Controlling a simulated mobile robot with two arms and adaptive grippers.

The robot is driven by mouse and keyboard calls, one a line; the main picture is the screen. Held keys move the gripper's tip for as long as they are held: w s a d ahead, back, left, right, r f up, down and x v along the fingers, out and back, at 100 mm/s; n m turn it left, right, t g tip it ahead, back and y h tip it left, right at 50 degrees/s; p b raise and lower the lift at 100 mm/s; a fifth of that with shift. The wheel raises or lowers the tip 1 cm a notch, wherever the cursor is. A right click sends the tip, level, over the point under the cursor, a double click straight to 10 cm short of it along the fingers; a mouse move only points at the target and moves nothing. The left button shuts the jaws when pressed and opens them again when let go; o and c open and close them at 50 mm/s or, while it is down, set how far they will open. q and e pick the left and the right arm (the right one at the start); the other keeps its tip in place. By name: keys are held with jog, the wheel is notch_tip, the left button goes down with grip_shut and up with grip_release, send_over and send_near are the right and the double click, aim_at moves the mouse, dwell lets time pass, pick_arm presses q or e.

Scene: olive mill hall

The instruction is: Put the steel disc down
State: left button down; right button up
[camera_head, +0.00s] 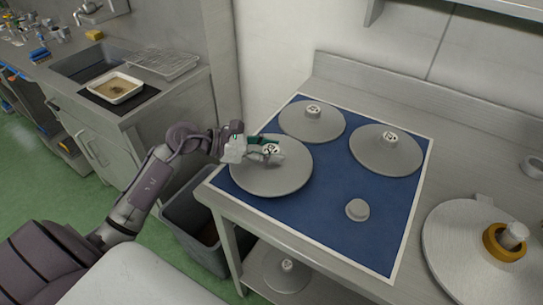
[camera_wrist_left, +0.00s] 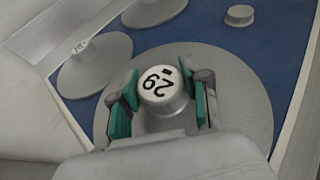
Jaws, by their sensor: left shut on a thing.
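The steel disc (camera_head: 270,178) is a round grey plate with a knob marked with a number. It is at the left front part of the blue mat (camera_head: 320,233), with its left edge reaching to the mat's pale border. My left gripper (camera_head: 262,150) is shut on the disc's knob. In the left wrist view the teal finger pads of my left gripper (camera_wrist_left: 161,104) sit on both sides of the white knob top, with the disc (camera_wrist_left: 239,88) spread below. I cannot tell whether the disc touches the mat. My right gripper is not in view.
Two similar discs with numbered knobs stand on the mat, one at the back (camera_head: 300,128) and one at the right (camera_head: 372,154). A small grey puck (camera_head: 357,210) lies front right. A large round plate with an orange ring (camera_head: 447,246) is on the worktop further right. A bin (camera_head: 193,222) stands below left.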

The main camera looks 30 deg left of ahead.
pick_arm(q)
jog(key=shift+f, duration=1.3)
jog(key=c, duration=1)
grip_release()
jog(key=shift+f, duration=0.15)
jog(key=o, duration=0.5)
jog(key=shift+c, duration=0.2)
